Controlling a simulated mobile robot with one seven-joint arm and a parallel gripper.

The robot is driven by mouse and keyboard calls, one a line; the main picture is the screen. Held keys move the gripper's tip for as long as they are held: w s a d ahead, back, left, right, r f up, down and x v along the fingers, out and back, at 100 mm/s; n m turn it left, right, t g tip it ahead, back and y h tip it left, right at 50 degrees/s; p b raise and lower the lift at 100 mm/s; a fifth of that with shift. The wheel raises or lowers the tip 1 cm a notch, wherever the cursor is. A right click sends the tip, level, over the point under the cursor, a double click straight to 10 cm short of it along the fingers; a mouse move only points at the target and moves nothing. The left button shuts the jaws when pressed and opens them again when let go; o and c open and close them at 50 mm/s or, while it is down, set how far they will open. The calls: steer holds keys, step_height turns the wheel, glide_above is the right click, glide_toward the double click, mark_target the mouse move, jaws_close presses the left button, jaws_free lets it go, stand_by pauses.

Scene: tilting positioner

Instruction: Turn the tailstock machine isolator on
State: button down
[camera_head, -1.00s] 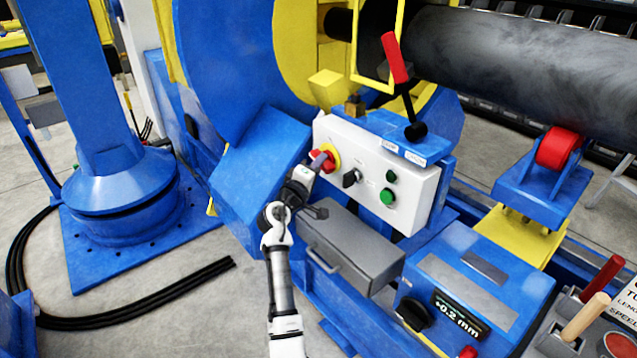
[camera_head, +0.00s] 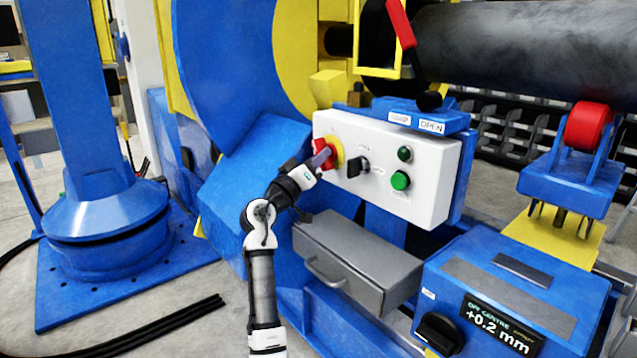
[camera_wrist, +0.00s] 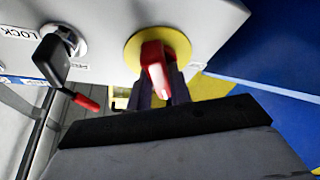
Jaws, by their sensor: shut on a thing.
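The isolator is a red rotary handle (camera_head: 326,157) on a yellow round plate (camera_head: 337,150), at the left end of a white control box (camera_head: 420,175). In the wrist view the red handle (camera_wrist: 155,68) stands out from the yellow plate (camera_wrist: 178,40). My gripper (camera_head: 317,160) reaches the handle from the lower left. In the wrist view my gripper (camera_wrist: 160,88) has its dark fingers on both sides of the handle, shut on it. The fingers hide part of the handle, and I cannot read any on or off mark.
A black selector switch (camera_head: 357,167), a green button (camera_head: 400,180) and a dark green lamp (camera_head: 404,154) sit right of the isolator. A red-handled lever (camera_head: 401,24) rises above the box. A grey drawer (camera_head: 355,262) lies below.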

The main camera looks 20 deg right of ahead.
steer(key=shift+w+a+f+m+g+h+b, duration=0.1)
steer(key=shift+m+g+h+b, duration=0.45)
steer(key=shift+m+b, duration=0.95)
steer(key=shift+d+r+m+g+h+b, duration=0.1)
steer(key=shift+m+g+h+b, duration=0.2)
steer(key=shift+m+g+b, duration=0.85)
steer(key=shift+w+a+f+m+g+h+b, duration=0.1)
steer(key=shift+m+g+h+b, duration=0.3)
steer(key=shift+m+b, duration=1.4)
steer(key=shift+m, duration=0.35)
steer(key=c, duration=1.3)
jaws_free()
steer(key=shift+a, duration=0.1)
steer(key=p+v, duration=0.3)
steer(key=v, duration=0.8)
steer(key=shift+s+a+f, duration=0.2)
steer(key=shift+a+f, duration=0.05)
steer(key=shift+f, duration=0.05)
